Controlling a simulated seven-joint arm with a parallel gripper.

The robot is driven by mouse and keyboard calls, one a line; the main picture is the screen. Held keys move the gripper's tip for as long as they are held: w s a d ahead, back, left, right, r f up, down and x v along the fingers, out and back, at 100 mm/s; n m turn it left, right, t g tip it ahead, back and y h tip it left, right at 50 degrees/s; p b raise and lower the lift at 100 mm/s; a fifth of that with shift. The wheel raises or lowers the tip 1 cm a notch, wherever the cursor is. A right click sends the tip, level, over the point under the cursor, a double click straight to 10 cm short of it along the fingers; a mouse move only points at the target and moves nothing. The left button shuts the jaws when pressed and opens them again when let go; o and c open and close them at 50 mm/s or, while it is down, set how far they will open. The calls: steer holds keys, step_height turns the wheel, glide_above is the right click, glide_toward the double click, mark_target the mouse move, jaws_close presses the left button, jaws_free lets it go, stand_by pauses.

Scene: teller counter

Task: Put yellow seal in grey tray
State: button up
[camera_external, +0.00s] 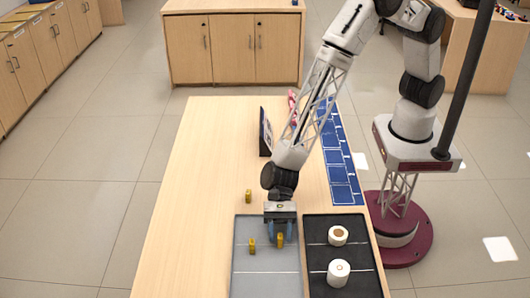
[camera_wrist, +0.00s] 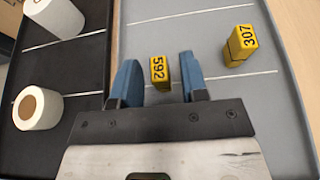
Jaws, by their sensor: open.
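The grey tray (camera_external: 265,282) lies at the front left of the counter and also fills the right part of the wrist view (camera_wrist: 200,42). My gripper (camera_external: 280,229) is over its right half, fingers down and open. A yellow seal marked 592 (camera_wrist: 160,72) is between the blue fingers, with a gap on each side; it also shows in the external view (camera_external: 281,240). A second yellow seal, marked 307 (camera_wrist: 240,45), stands in the tray to its left in the external view (camera_external: 252,246). A third yellow seal (camera_external: 248,196) stands on the counter behind the tray.
A black tray (camera_external: 365,283) with two white rolls (camera_external: 338,273) (camera_external: 338,235) lies right of the grey tray. A blue strip of panels (camera_external: 342,182) runs along the counter's right edge. A dark upright panel (camera_external: 265,132) stands farther back. The counter's left side is clear.

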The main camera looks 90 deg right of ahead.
steer(key=v, duration=1)
steer(key=shift+d+r, duration=0.15)
steer(key=shift+d, duration=0.25)
stand_by(0.5)
steer(key=shift+d+r, duration=0.25)
steer(key=shift+r, duration=0.05)
steer(key=s+d+r+n+h, duration=0.1)
steer(key=s+d+r+n, duration=0.2)
steer(key=d+r, duration=0.5)
steer(key=s+d+r+n+g+h, duration=0.1)
steer(key=s+d+r+n+h, duration=0.2)
steer(key=d+r, duration=0.55)
steer(key=s+d+r+n, duration=0.4)
steer(key=d+r, duration=0.1)
steer(key=d, duration=0.5)
steer(key=s+d+r+n+t+h, duration=0.1)
steer(key=s+d+r+n+h, duration=0.1)
steer(key=s+d, duration=0.5)
steer(key=s+d+r+n+t+h, duration=0.1)
steer(key=s+d+r+n+h, duration=0.2)
steer(key=s+d, duration=0.5)
steer(key=s+d+r+n+t+h, duration=0.1)
steer(key=s+d, duration=0.6)
steer(key=d, duration=0.7)
step_height(320, 180, up, 2)
steer(key=n+h, duration=0.1)
steer(key=h, duration=0.2)
steer(key=shift+s+d+n+t+h, duration=0.3)
steer(key=shift+s+d+n, duration=0.1)
